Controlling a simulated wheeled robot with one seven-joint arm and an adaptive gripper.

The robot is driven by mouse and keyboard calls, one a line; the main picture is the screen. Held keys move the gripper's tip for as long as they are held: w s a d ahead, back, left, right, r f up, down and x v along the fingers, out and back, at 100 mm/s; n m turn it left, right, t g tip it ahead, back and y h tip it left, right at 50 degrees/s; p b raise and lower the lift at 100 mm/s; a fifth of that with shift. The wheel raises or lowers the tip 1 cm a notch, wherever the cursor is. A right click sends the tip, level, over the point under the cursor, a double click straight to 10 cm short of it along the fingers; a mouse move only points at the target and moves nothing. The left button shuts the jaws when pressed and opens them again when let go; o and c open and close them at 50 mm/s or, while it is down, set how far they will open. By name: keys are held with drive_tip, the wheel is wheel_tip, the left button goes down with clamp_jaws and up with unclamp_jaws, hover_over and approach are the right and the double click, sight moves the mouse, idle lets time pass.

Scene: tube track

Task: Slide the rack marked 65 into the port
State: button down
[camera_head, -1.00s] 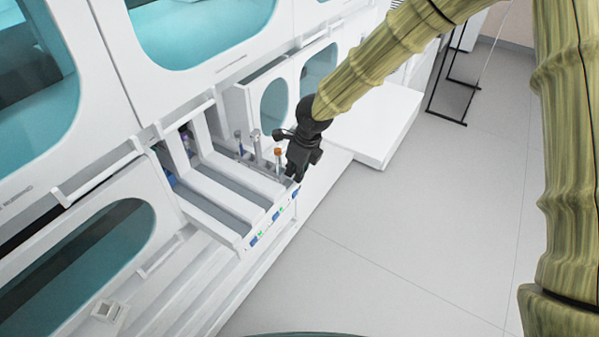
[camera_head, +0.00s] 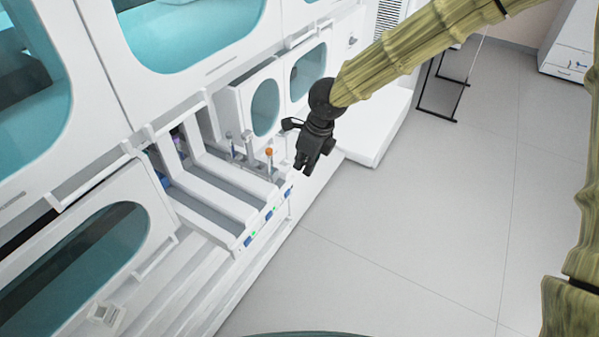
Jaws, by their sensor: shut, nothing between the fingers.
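The white tube track (camera_head: 215,205) juts out from the machine wall at left centre, with parallel lanes between white rails. Coloured labels (camera_head: 250,240) and small green lights show on its front ends. Several tubes, one with an orange cap (camera_head: 269,152), stand upright at its right lane, seemingly in a rack. I cannot read the number 65 on any rack, and the port is not clearly distinguishable. My black gripper (camera_head: 301,172) is shut and empty. It hangs to the right of the orange-capped tube, apart from it in the picture, with its fingertips pointing down.
A white machine with teal oval windows (camera_head: 82,255) fills the left side. A white low block (camera_head: 375,135) stands behind my gripper. A black frame (camera_head: 440,110) stands farther back. The grey floor (camera_head: 400,230) on the right is clear.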

drive_tip(key=v, duration=0.4)
drive_tip(key=shift+r, duration=0.1)
drive_tip(key=c, duration=1.7)
unclamp_jaws()
drive_tip(key=shift+w, duration=0.1)
drive_tip(key=shift+c, duration=0.2)
drive_tip(key=shift+o, duration=1.1)
drive_tip(key=shift+w+r, duration=0.1)
drive_tip(key=shift+w, duration=0.25)
drive_tip(key=w+r+n+t+y+p, duration=0.25)
drive_tip(key=w+r+n+p, duration=0.2)
drive_tip(key=w+n, duration=0.25)
drive_tip(key=s+d+r+n+g+h+p, duration=0.1)
drive_tip(key=s+d+n+g+h, duration=0.3)
drive_tip(key=s+d, duration=0.4)
drive_tip(key=d+r, duration=0.1)
drive_tip(key=d, duration=0.3)
drive_tip(key=shift+h, duration=0.35)
